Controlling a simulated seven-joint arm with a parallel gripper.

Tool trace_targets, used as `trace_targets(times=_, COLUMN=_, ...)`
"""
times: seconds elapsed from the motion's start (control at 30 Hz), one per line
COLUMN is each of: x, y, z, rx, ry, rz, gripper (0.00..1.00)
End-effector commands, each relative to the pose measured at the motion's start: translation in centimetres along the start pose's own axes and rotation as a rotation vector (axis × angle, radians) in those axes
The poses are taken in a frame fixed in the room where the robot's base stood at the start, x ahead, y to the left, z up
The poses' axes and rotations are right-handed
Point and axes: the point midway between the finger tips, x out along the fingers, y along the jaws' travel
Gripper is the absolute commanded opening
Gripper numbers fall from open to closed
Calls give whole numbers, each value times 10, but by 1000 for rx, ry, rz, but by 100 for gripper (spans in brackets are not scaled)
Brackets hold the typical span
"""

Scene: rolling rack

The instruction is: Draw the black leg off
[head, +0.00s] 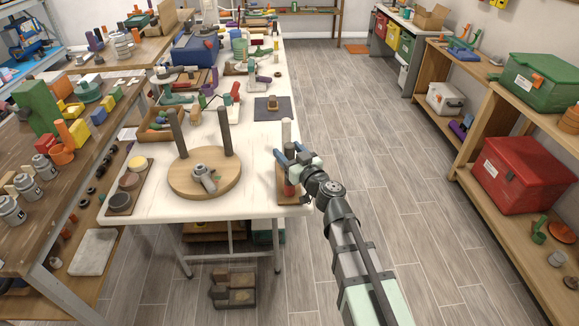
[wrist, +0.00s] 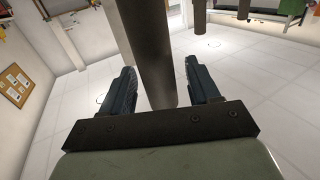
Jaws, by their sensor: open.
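Two dark grey, nearly black legs stand upright on a round wooden disc (head: 203,186) in the head view: the left leg (head: 178,133) and the right leg (head: 224,131). A grey fitting (head: 205,178) sits between them. My gripper (head: 288,153) is open at the table's right edge, to the right of the disc and apart from both legs. A paler post (head: 286,130) stands just behind it. In the wrist view a grey-brown post (wrist: 152,50) shows between my open fingers (wrist: 165,90); contact cannot be told. Two darker posts (wrist: 198,17) (wrist: 243,9) show farther off.
A wooden board (head: 290,197) with a red round part lies under my gripper. Behind the disc, the white table (head: 255,190) holds a dark square mat (head: 284,109) and many parts. A small tray (head: 124,199) is at the left. The aisle at the right is clear.

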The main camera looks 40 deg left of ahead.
Motion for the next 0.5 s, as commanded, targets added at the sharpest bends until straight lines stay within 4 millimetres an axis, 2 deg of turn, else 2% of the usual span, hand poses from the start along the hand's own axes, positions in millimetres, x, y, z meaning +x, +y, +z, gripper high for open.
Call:
trace_targets(times=0.17, x=-1, y=0, z=0, rx=0, ry=0, rz=0, gripper=61)
trace_targets(times=0.5, x=-1, y=0, z=0, rx=0, ry=0, rz=1, gripper=28)
